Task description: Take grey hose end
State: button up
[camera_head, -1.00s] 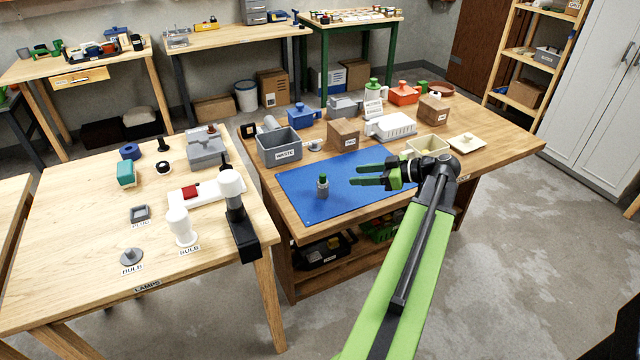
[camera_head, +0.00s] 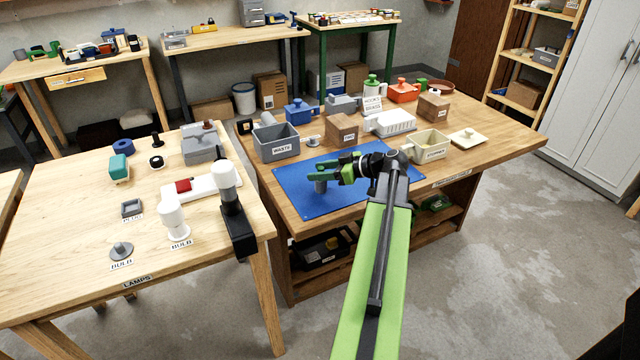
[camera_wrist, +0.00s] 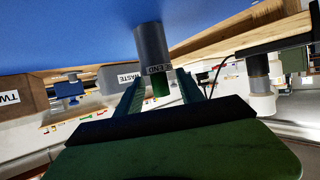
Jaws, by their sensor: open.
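The grey hose end (camera_head: 320,186) stands upright on the blue mat (camera_head: 290,195). It is a grey cylinder with a label, and its green part shows in the wrist view. My gripper (camera_head: 324,167) is low over the mat at the hose end and hides its upper part in the head view. In the wrist view the picture is inverted, and the hose end (camera_wrist: 151,46) lies ahead between the two open fingers of my gripper (camera_wrist: 160,75). A gap shows beside the right finger; contact at the left finger cannot be told.
A grey waste bin (camera_head: 277,143) and a cardboard box (camera_head: 342,128) stand behind the mat. A cream tray (camera_head: 430,146) is to the right. The lamps table (camera_head: 75,235) with a black lamp stand (camera_head: 236,215) is to the left. The mat's front is clear.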

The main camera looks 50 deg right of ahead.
jog(key=x, duration=0.3)
jog(key=shift+b, duration=0.3)
jog(key=shift+s, duration=0.1)
grip_shut()
jog(key=s+d+r+p, duration=0.5)
jog(key=d+r+p, duration=0.5)
jog(key=r+p, duration=0.1)
jog(key=shift+s+d, duration=0.2)
jog(key=shift+s, duration=0.05)
